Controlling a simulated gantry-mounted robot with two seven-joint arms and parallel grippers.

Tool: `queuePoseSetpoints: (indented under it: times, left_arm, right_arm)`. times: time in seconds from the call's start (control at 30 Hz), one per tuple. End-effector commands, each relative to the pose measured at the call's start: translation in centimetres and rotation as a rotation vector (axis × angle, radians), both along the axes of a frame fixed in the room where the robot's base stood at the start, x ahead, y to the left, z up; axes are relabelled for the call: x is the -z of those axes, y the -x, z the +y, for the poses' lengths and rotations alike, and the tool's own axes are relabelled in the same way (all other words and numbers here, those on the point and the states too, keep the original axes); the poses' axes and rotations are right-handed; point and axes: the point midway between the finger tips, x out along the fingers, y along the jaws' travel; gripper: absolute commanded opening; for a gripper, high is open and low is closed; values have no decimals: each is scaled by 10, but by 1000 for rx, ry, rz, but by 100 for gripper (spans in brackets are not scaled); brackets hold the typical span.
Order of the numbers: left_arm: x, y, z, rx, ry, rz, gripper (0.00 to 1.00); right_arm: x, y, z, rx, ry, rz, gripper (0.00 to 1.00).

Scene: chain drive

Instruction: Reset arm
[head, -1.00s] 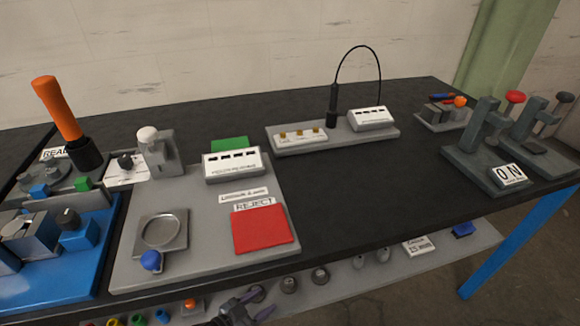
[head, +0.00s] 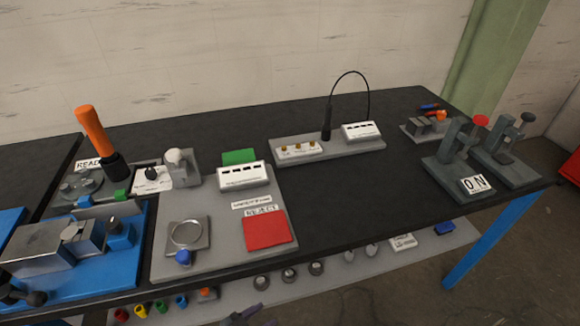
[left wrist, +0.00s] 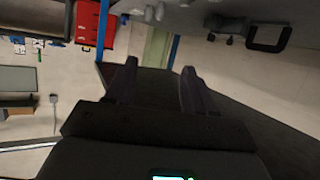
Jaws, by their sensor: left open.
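My left gripper (head: 250,312) shows at the bottom edge of the head view, low in front of the table, with only its purple-grey finger ends in frame. In the left wrist view its two dark fingers (left wrist: 157,84) are spread apart with nothing between them. It is apart from everything on the table. The rest of the left arm is out of the picture. My right gripper is not in view.
The black table (head: 350,195) carries a grey board with a red REJECT pad (head: 266,230), a blue fixture (head: 130,255), an orange-handled tool (head: 95,130) and dark clamps (head: 458,172). A lower shelf (head: 335,265) holds small parts.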

Motion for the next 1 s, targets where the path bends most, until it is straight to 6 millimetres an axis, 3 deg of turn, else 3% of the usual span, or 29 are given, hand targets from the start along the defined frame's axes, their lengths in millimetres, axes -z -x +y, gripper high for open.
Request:
queuePoseSetpoints:
  times: [0.03,0.57,1.0]
  left_arm:
    - [-38,7,0,-1,0,4,54]
    - [-214,57,13,-90,-100,74,54]
    - [-381,94,49,-251,-270,207,54]
  right_arm:
    - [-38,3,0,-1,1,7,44]
    - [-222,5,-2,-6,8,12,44]
    - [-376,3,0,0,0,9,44]
